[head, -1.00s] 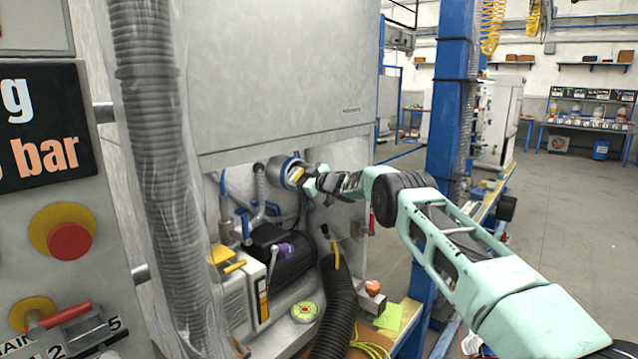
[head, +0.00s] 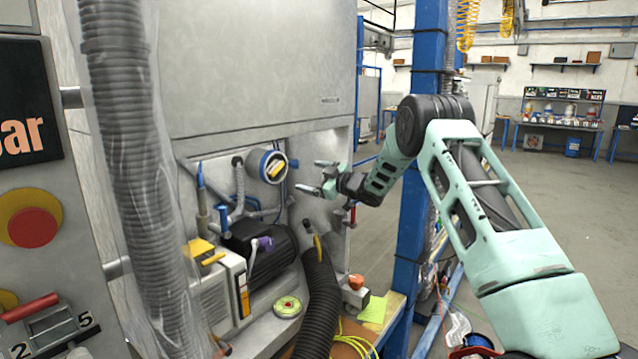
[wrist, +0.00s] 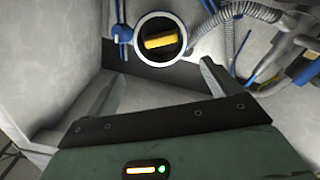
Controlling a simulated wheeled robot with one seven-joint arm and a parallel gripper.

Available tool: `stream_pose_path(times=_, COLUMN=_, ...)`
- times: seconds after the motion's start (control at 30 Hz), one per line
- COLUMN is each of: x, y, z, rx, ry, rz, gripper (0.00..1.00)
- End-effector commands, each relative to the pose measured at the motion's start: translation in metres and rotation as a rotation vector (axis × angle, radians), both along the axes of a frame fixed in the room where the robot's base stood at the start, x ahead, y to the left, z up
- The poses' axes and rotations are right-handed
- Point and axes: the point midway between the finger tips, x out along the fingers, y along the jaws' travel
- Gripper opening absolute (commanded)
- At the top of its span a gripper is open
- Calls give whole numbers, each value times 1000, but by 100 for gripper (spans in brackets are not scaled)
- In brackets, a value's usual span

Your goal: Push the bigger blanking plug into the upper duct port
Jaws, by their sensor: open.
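The upper duct port (head: 257,168) is a blue-ringed round mouth under the grey cabinet. A plug with a yellow bar handle (head: 275,168) sits in its mouth; how deep it sits I cannot tell. In the wrist view the plug's yellow handle (wrist: 160,42) lies across a dark face inside a pale ring, above and beyond my fingers. My gripper (head: 311,176) is open and empty, to the right of the port and apart from it. Its two spread fingers also show in the wrist view (wrist: 160,85), with nothing between them.
A black corrugated hose (head: 318,300) rises below the port. An orange-topped piece (head: 356,282) stands near a yellow-green note (head: 373,309) on the bench. A blue post (head: 428,100) stands behind my arm. A thick grey hose (head: 125,150) hangs at left.

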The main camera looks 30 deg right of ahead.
Motion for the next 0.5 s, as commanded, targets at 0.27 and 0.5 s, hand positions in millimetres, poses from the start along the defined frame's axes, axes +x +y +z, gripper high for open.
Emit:
stream_pose_path(times=0.27, x=-21, y=-8, z=0, rx=0, ry=-1, rz=0, gripper=89)
stream_pose_path(times=0.5, x=-22, y=-8, z=1, rx=0, ry=-1, rz=0, gripper=89)
